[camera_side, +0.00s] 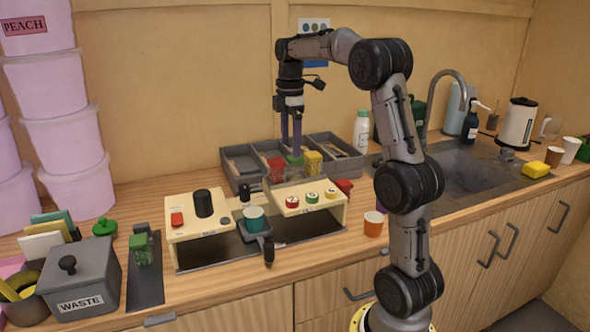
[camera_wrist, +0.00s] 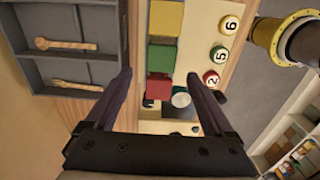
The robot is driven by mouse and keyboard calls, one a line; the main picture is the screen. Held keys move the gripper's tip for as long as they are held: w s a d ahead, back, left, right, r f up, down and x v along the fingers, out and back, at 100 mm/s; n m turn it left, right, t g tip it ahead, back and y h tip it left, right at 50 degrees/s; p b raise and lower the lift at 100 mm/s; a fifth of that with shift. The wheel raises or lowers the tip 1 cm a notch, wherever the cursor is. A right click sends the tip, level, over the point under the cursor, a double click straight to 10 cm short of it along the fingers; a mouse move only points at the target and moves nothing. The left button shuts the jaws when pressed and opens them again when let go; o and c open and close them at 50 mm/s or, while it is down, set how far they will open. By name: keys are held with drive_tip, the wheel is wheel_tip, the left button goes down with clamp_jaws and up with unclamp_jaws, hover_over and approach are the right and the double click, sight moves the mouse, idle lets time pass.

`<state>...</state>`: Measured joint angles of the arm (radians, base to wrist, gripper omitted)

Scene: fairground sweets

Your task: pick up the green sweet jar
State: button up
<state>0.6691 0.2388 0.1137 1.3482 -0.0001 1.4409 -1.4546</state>
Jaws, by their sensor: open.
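A green square-topped jar (camera_side: 295,160) stands between a red jar (camera_side: 276,170) and a yellow jar (camera_side: 312,163), by the grey trays. In the wrist view the green jar (camera_wrist: 161,57) shows from above, with the yellow jar (camera_wrist: 166,18) on one side and the red jar (camera_wrist: 158,88) on the other. My gripper (camera_side: 291,148) points down at the green jar in the side view. In the wrist view my gripper (camera_wrist: 159,76) is open and empty, one finger to each side of the row. Whether the fingertips reach below the jar's top cannot be told.
Grey trays (camera_side: 341,152) flank the jars; the wrist view shows wooden tongs (camera_wrist: 66,45) in one. A cream machine with numbered knobs (camera_side: 311,196) stands in front. Another green block-like item (camera_side: 142,250) sits on a dark mat at left. An orange cup (camera_side: 373,223) stands right.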

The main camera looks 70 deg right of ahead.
sight(295, 169)
drive_tip(key=f, duration=0.3)
drive_tip(key=s+f, duration=0.1)
drive_tip(key=shift+d+f, duration=0.3)
drive_tip(key=shift+d, duration=0.05)
drive_tip(key=shift+f, duration=0.45)
clamp_jaws()
